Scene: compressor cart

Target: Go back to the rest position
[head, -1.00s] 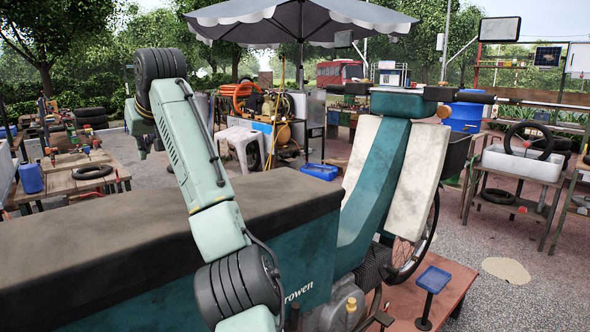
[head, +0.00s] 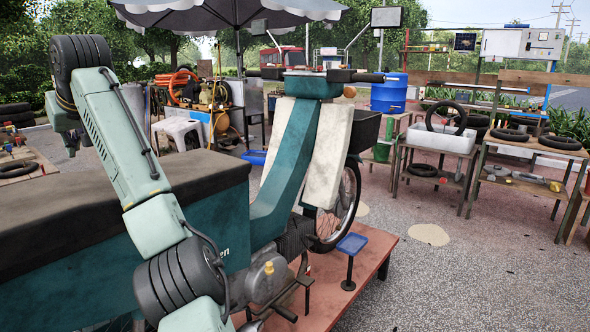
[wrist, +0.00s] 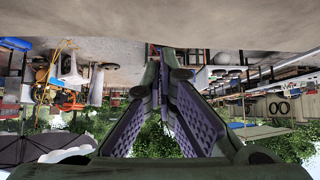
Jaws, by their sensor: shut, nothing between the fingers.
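My gripper (wrist: 164,75) shows in the wrist view, with its two dark fingers with purple pads meeting toward the tips. It is shut and nothing is held in it. The wrist view is upside down, with the ground at the top and trees below. In the head view my pale green arm is folded up at the left, in front of the teal scooter (head: 292,150) and its dark long seat or cover (head: 110,205). The fingers cannot be made out in the head view.
The scooter stands on a low red platform (head: 345,285) with a small blue-topped stand (head: 351,244). A wooden bench (head: 520,185) with tyres and a blue barrel (head: 389,95) stand behind at the right. A parasol (head: 230,12) is at the back. The gravel at the front right is clear.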

